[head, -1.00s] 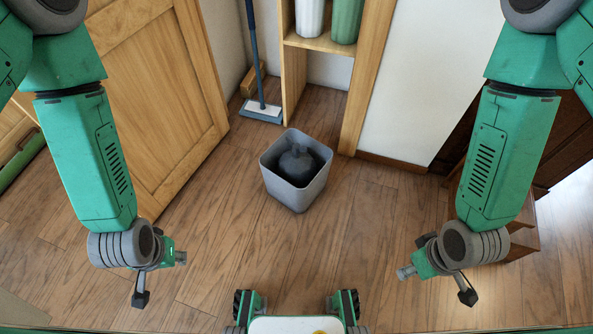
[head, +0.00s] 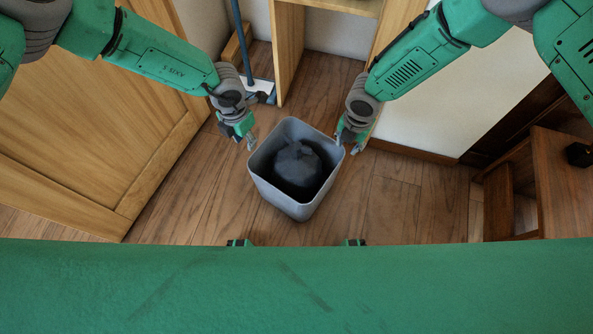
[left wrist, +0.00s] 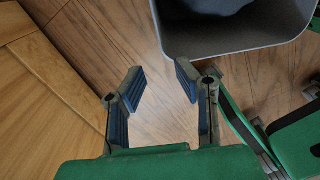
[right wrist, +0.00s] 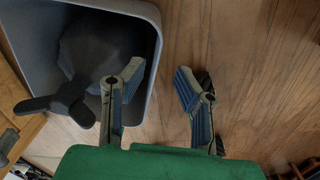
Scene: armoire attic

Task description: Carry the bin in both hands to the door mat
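The grey square bin (head: 262,187) stands upright on the wood floor with a dark tied bag (head: 298,165) inside. My left gripper (head: 249,139) is open at the bin's left far side. In the left wrist view the gap between its fingers (left wrist: 157,82) is empty, just outside the bin's rim (left wrist: 240,46). My right gripper (head: 347,143) is open at the bin's right far side. In the right wrist view its fingers (right wrist: 158,80) appear either side of the bin's rim (right wrist: 157,45); contact cannot be told. No door mat is visible.
A wooden door or cabinet panel (head: 90,130) is at the left. A mop (head: 262,90) and wooden shelf (head: 290,50) stand behind the bin. Dark wooden furniture (head: 560,190) is at the right. Bare floor (head: 400,210) lies right of the bin.

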